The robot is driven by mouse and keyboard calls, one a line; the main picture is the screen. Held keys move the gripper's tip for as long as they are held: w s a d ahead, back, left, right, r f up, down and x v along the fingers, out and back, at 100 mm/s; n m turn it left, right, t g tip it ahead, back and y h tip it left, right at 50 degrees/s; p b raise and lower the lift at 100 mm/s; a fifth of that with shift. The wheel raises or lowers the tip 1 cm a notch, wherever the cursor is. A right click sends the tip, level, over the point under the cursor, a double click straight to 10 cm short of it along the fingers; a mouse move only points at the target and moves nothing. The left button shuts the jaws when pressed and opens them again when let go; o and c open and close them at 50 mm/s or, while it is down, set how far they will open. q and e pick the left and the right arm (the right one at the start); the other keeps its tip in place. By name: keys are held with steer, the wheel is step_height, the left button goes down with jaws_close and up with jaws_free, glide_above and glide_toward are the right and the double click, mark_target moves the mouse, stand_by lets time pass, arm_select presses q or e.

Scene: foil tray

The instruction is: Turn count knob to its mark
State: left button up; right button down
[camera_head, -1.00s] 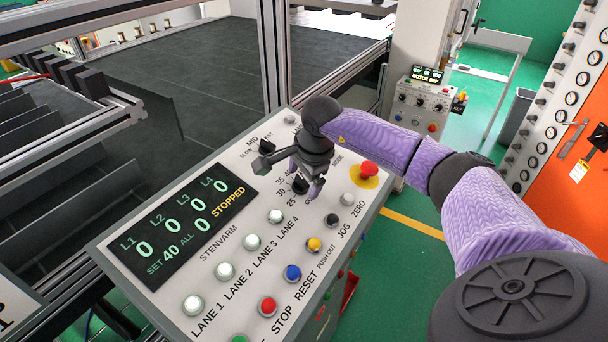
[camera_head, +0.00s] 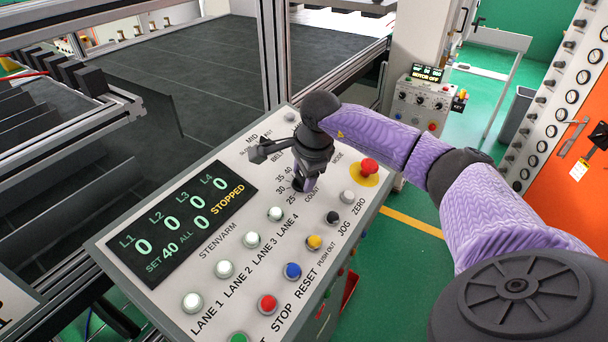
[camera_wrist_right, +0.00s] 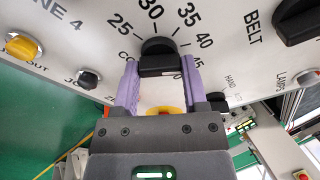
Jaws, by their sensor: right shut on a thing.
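The count knob (camera_wrist_right: 158,50) is a black knob on the light panel, ringed by the printed numbers 25, 30, 35 and 40. My right gripper (camera_wrist_right: 160,66) is shut on it, with one purple finger on each side. In the head view the right gripper (camera_head: 303,184) points down at the count dial, and its fingers cover most of the knob. Which number the knob points to is hard to tell. The panel's display (camera_head: 180,228) reads SET 40, STOPPED and zeros. My left gripper is not in view.
A red stop button (camera_head: 369,167) on a yellow ring stands right of the gripper. The black belt knob (camera_wrist_right: 298,22) is beside the count dial. Several white lane buttons (camera_head: 250,240) and coloured buttons line the panel's lower part.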

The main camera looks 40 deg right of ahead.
steer(key=m, duration=0.5)
steer(key=shift+g, duration=0.3)
steer(key=shift+r+m+b, duration=0.1)
steer(key=shift+m+b, duration=0.2)
steer(key=shift+m, duration=0.1)
steer(key=shift+c, duration=0.6)
jaws_free()
steer(key=b+v, duration=0.1)
steer(key=v, duration=0.8)
steer(key=shift+r, duration=0.4)
steer(key=shift+s+d, duration=0.1)
steer(key=shift+d, duration=0.05)
